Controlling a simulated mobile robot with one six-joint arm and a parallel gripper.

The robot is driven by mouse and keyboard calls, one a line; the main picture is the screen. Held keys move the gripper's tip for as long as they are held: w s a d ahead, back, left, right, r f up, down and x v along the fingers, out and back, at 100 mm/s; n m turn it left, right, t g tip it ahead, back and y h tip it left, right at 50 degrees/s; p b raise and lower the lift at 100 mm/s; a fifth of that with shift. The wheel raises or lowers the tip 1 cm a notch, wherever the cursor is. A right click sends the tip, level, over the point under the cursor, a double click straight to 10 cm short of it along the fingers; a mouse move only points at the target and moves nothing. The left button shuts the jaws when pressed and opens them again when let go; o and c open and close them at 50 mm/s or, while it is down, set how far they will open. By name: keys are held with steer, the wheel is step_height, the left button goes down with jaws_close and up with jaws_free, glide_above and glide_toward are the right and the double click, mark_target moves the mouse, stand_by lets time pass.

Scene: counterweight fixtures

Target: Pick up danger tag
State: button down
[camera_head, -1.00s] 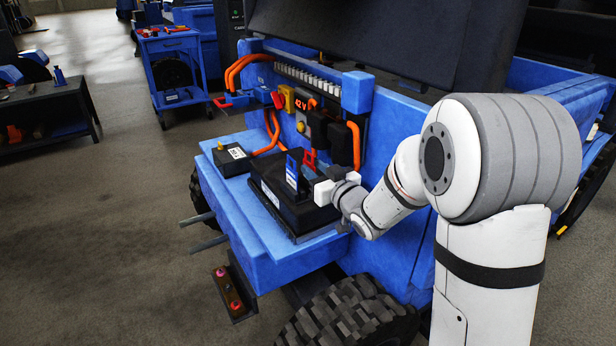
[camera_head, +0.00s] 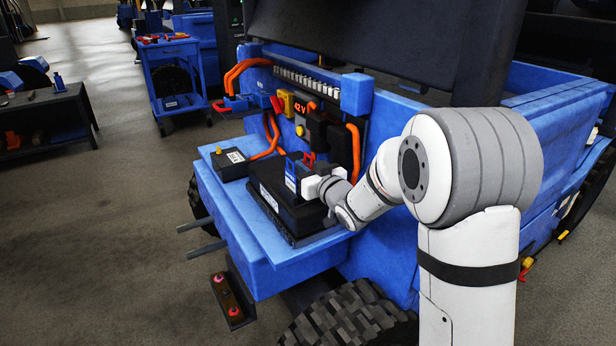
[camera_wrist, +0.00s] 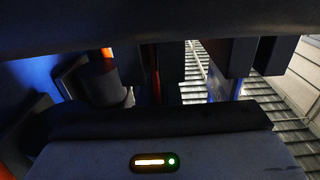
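I cannot make out a danger tag for certain. A small red piece (camera_head: 309,160) shows just behind my gripper in the head view, too small to identify. My gripper (camera_head: 308,184) is low over the black battery-like box (camera_head: 268,198) on the blue ledge. It is at a small upright blue-and-black item with a white mark (camera_head: 291,177); I cannot tell whether it grips or only overlaps it. Whether the fingers are open or shut does not show.
A smaller black box (camera_head: 230,162) sits left on the ledge.

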stand_by(0.4)
steer(key=shift+r+p, duration=0.35)
steer(key=shift+r, duration=0.15)
steer(key=p+v, duration=0.3)
steer(key=v, duration=1.5)
steer(key=shift+r+p, duration=0.25)
steer(key=shift+p, duration=0.15)
